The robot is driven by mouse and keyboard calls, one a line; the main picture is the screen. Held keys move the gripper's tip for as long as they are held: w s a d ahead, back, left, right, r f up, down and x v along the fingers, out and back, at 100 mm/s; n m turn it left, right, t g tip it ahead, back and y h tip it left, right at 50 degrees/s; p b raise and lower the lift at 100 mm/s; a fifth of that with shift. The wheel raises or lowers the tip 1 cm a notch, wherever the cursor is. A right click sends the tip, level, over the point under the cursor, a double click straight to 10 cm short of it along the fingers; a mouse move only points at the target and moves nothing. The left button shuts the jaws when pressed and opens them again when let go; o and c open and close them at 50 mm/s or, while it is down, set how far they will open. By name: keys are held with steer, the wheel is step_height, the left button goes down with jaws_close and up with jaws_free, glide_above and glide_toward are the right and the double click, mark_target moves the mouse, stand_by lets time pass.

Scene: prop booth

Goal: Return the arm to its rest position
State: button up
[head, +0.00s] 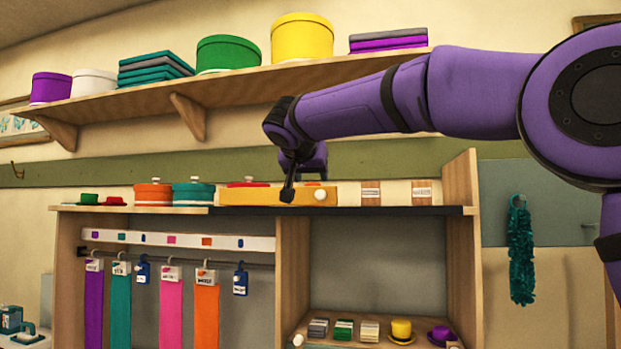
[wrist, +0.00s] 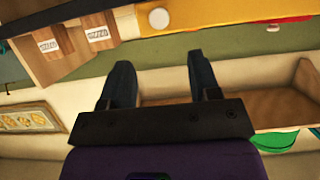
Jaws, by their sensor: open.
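My purple arm (head: 350,108) reaches in from the right across the upper part of the head view. My gripper (head: 287,194) hangs at its end, pointing down, in front of the yellow-orange box on top of the cabinet. In the wrist view my gripper (wrist: 165,80) shows two dark fingers standing wide apart, with nothing between them. The yellow-orange box (head: 240,196) has a white round knob on its front at the right. In the head view one finger overlaps the box; I cannot tell whether it touches.
A wall shelf (head: 150,101) with several round boxes and folded cloths runs behind and above my arm. An orange box (head: 153,195) and a teal box (head: 193,195) stand left of the gripper. Wooden blocks (head: 371,193) with labels stand to its right. Coloured strips hang below.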

steer(key=s+d+f+n+g+y, duration=0.1)
steer(key=s+d+f+g, duration=0.1)
steer(key=s+d+f, duration=0.6)
steer(key=s+d+f+n+g, duration=0.2)
steer(key=s+d+f+g, duration=0.15)
steer(key=s+d, duration=0.8)
steer(key=s+d+f+g+y, duration=0.2)
steer(key=s+d+f+y, duration=0.1)
steer(key=s+f, duration=1.6)
steer(key=shift+s+d+n, duration=0.4)
steer(key=shift+s+d, duration=0.25)
steer(key=shift+s, duration=0.3)
